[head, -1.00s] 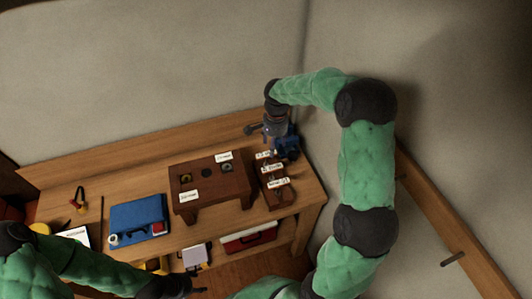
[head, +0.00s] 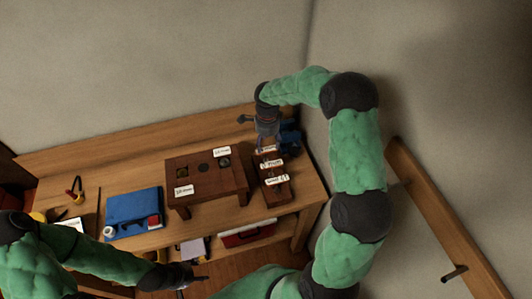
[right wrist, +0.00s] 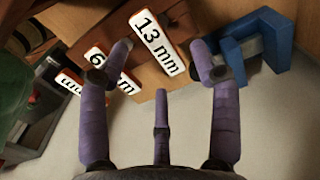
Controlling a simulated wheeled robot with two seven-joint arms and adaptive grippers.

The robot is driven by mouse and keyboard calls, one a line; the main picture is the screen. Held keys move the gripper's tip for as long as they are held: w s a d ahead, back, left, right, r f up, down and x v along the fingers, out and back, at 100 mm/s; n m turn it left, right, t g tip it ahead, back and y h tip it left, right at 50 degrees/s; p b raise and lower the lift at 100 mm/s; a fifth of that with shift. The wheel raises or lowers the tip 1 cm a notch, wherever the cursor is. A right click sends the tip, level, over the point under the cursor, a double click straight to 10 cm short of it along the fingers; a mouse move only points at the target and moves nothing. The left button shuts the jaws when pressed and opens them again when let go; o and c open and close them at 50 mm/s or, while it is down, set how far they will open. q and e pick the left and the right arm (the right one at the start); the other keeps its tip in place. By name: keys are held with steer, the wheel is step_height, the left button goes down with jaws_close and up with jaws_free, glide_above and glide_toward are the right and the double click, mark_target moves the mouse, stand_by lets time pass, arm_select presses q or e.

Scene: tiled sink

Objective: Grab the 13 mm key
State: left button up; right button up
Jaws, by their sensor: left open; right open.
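A wooden rack (head: 284,192) with several white labels stands at the bench's right end. In the right wrist view, the label reading "13 mm" (right wrist: 158,43) lies just beyond and between the fingertips of my right gripper (right wrist: 165,55). That gripper is open and empty. In the head view my right gripper (head: 266,141) hangs over the rack's far end. I cannot make out the 13 mm key itself; the gripper and labels cover that part. My left gripper (head: 196,278) is open at the bottom, in front of the bench, away from the rack.
A blue vise-like object (right wrist: 262,42) is close beside the right finger. A dark wooden stand (head: 205,178) stands left of the rack. A blue case (head: 133,208) lies further left on the workbench (head: 85,165). A wall stands behind.

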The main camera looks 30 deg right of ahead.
mark_target(266, 150)
steer(key=shift+a+f, duration=0.2)
steer(key=shift+f, duration=1.1)
steer(key=shift+a+f, duration=0.15)
steer(key=shift+f, duration=1.15)
jaws_close()
